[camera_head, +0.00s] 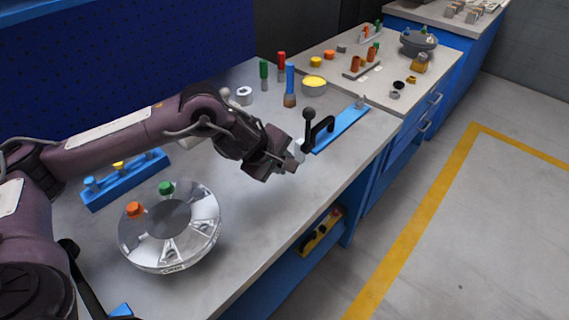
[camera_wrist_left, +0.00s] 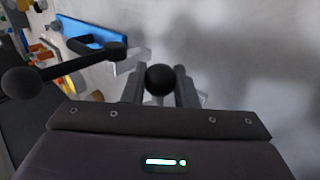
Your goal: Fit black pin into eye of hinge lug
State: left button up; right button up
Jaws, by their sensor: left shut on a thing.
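My left gripper (camera_head: 292,166) is low over the bench at the near end of a blue base plate (camera_head: 342,128). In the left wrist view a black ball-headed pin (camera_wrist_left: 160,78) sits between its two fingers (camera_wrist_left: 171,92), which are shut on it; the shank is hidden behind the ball. A pale lug (camera_head: 300,150) stands at the plate's near end, close beside the fingertips; it also shows in the left wrist view (camera_wrist_left: 133,60). Its eye cannot be made out. A black lever with a ball knob (camera_head: 309,114) rises beside the lug; its knob is left of the pin in the wrist view (camera_wrist_left: 22,83).
A black handle (camera_head: 319,131) stands on the blue plate. A round flanged metal shell (camera_head: 170,250) is at the bench's near left, with a blue rack (camera_head: 125,183) behind it. Colored handles, a ring (camera_head: 244,95) and a yellow-topped cup (camera_head: 314,84) stand farther back.

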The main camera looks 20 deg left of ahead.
pick_arm(q)
jog(key=shift+w+a+b, duration=0.3)
jog(key=shift+a+b, duration=0.1)
jog(key=shift+a, duration=0.3)
jog(key=shift+w+a+b, duration=0.25)
jog(key=shift+a+b, duration=0.15)
jog(key=shift+a, duration=0.3)
pick_arm(e)
jog(key=shift+f, duration=0.9)
pick_arm(q)
jog(key=o, duration=1.1)
jog(key=shift+s, duration=0.1)
jog(key=v, duration=0.7)
jog(key=shift+s+r, duration=0.15)
jog(key=shift+r, duration=0.2)
pick_arm(e)
jog(key=shift+w+a, duration=0.15)
jog(key=shift+w, duration=0.45)
jog(key=shift+s, duration=0.2)
pick_arm(q)
jog(key=shift+r, duration=0.1)
pick_arm(e)
jog(key=shift+s+r, duration=0.1)
